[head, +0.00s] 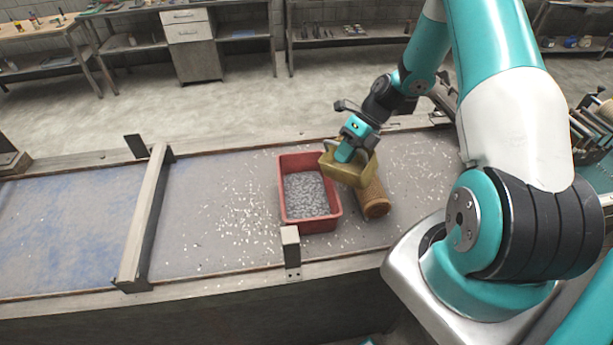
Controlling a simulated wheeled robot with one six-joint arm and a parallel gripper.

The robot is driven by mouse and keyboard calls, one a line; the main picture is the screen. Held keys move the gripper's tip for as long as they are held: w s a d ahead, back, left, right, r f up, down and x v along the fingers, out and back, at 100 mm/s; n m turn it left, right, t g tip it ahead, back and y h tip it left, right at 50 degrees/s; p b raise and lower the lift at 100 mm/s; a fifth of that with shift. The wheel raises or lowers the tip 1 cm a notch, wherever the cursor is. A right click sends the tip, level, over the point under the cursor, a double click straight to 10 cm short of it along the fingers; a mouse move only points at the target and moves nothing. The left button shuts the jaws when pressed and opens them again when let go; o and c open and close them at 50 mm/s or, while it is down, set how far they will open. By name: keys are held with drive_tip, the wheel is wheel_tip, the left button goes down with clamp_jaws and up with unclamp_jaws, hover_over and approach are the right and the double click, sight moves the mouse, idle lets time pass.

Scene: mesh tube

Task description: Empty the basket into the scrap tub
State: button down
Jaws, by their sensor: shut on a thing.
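The red scrap tub (331,215) stands upright on the bench, with a layer of small grey bits inside. My gripper (346,152) is at the tub's far right corner and is shut on a dull yellow, tilted part (350,172). A brown mesh tube (373,198), which looks like the basket, runs from under this yellow part along the tub's right side, its round end toward me. I cannot tell whether the tube touches the bench or how it joins the yellow part. Its inside and the jaw tips are hidden.
White bits lie scattered over the grey bench top (215,205). A grey crossbar (146,215) spans the bench to the left, and a small upright post (291,250) stands at the near edge by the tub. The bench left of the tub is otherwise clear.

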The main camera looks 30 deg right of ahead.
drive_tip(key=d+y, duration=0.1)
drive_tip(key=d+f+y, duration=0.1)
drive_tip(key=d+y, duration=0.1)
drive_tip(key=shift+s+f+y, duration=0.1)
drive_tip(key=shift+f+y, duration=0.05)
drive_tip(key=shift+y, duration=0.15)
drive_tip(key=shift+d+y, duration=0.15)
drive_tip(key=shift+y, duration=0.15)
drive_tip(key=shift+s, duration=0.2)
